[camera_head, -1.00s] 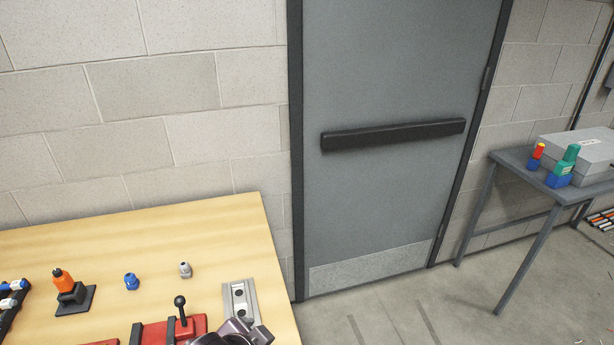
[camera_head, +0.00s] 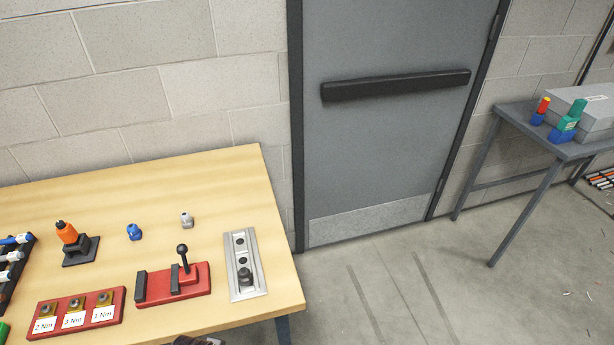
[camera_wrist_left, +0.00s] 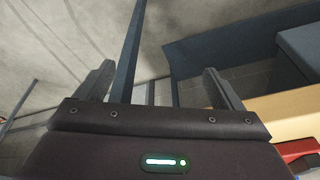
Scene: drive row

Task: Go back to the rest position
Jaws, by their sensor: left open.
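My left gripper (camera_wrist_left: 165,85) is open in the left wrist view. Its two fingers stand wide apart with nothing between them, over the floor and a blue-grey table leg (camera_wrist_left: 128,60). In the head view only a small dark piece of my arm shows at the bottom edge, below the wooden table (camera_head: 215,185). My right gripper is not in view.
The table holds a red lever fixture (camera_head: 160,285), a metal plate with sockets (camera_head: 245,285), a red block with labelled sockets (camera_head: 75,335) and an orange tool (camera_head: 66,233) in a black stand. A grey door (camera_head: 390,150) stands behind. A grey side table (camera_head: 525,120) stands right.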

